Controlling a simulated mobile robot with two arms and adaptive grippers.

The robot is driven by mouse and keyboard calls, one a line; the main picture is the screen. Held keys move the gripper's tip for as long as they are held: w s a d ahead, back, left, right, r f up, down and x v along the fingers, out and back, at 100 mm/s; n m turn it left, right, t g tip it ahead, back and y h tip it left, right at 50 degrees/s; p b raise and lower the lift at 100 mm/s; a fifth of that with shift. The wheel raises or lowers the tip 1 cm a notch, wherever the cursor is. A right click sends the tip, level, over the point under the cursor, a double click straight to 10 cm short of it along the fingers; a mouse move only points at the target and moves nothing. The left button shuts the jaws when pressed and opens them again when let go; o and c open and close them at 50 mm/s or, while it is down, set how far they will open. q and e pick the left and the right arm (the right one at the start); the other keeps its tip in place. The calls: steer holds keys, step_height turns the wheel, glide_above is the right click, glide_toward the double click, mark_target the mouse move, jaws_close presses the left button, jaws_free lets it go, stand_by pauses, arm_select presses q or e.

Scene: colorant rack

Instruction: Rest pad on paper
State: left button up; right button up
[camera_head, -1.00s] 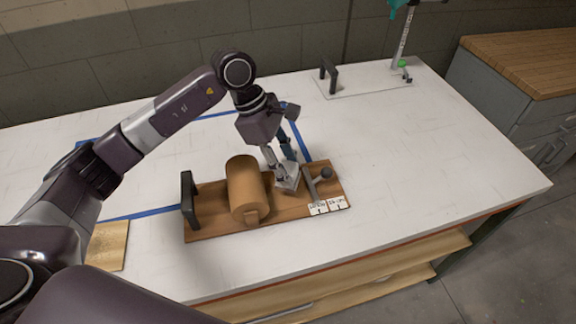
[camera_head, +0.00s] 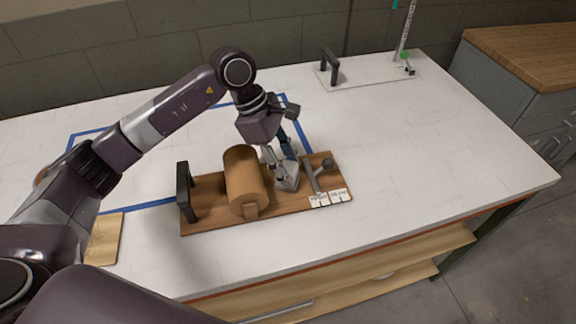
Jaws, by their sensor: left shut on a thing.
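My left gripper (camera_head: 284,171) is over the wooden board (camera_head: 215,216), between a brown roll (camera_head: 244,179) and a grey lever with a round knob (camera_head: 316,176). It is shut on a small pale grey piece (camera_head: 290,182), which may be the pad. The fingers partly hide this piece, and I cannot tell whether it touches the board. The brown roll lies on the board and may be the paper. White labels with dark marks (camera_head: 328,198) are at the board's right front corner. My right gripper is not in view.
A black handle (camera_head: 185,192) stands at the board's left end. A white plate with a black handle (camera_head: 366,76) and a stand lies at the back right. Blue tape (camera_head: 138,207) marks the white table. A tan piece (camera_head: 105,238) lies front left. The table's right side is clear.

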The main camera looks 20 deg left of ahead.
arm_select(q)
steer(key=shift+f+b, duration=0.35)
steer(key=shift+f, duration=0.05)
steer(key=o, duration=1.1)
steer(key=v, duration=1.2)
